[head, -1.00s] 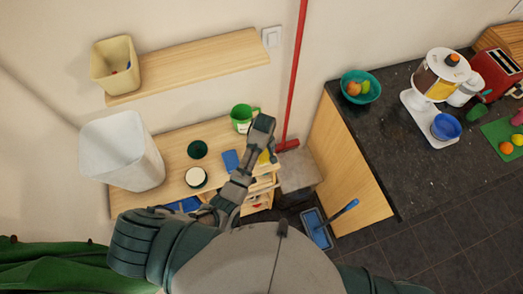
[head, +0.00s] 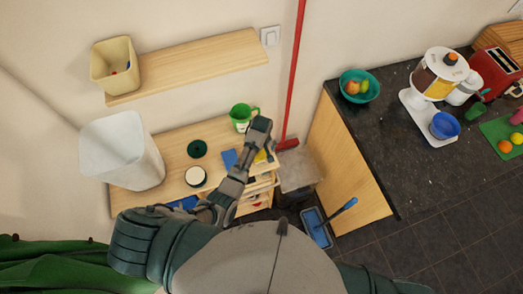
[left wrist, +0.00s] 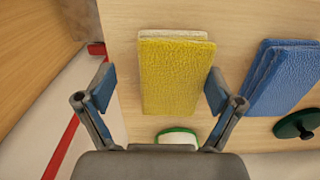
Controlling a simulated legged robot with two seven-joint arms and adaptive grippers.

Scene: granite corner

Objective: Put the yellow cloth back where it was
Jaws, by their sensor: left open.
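The yellow cloth (left wrist: 176,75) lies flat and folded on the wooden surface in the left wrist view, with a pale layer showing at its far edge. In the head view only a small part of the yellow cloth (head: 261,156) shows beside my arm. My left gripper (left wrist: 160,82) is open, with one finger on either side of the cloth in the picture. I cannot tell how high it is above the cloth. The left gripper also shows in the head view (head: 260,128), over the right end of the wooden table. My right gripper is not in view.
A blue cloth (left wrist: 284,78) and a dark green round lid (left wrist: 296,125) lie to the right in the left wrist view.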

